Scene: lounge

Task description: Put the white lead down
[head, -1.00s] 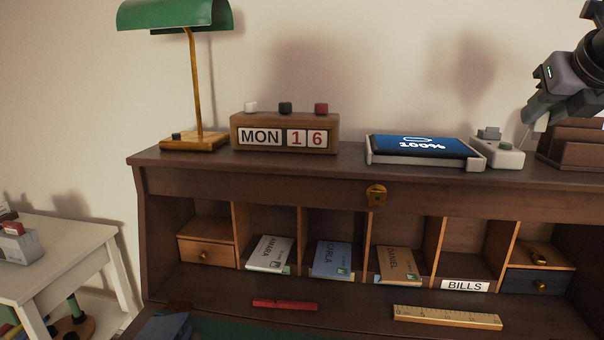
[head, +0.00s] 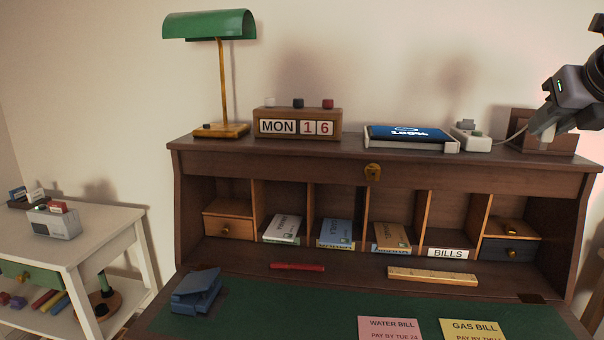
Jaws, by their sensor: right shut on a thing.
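The white lead (head: 510,134) runs from the right side of a small pale box (head: 471,138) on the desk's top shelf to my right gripper (head: 541,128). That gripper is shut on the lead's end, in front of the dark wooden rack at the shelf's right end. The lead's end is hidden by the fingers. I cannot tell whether it touches the shelf. A tablet (head: 408,134) reading 100% lies in a pale stand beside the box. My left gripper is not in view.
The dark wooden rack (head: 520,122) stands close behind the right gripper. A wooden calendar block (head: 297,123) and green lamp (head: 210,25) stand further left. The shelf (head: 355,149) has bare room between calendar and tablet. Bills lie on the green desktop below.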

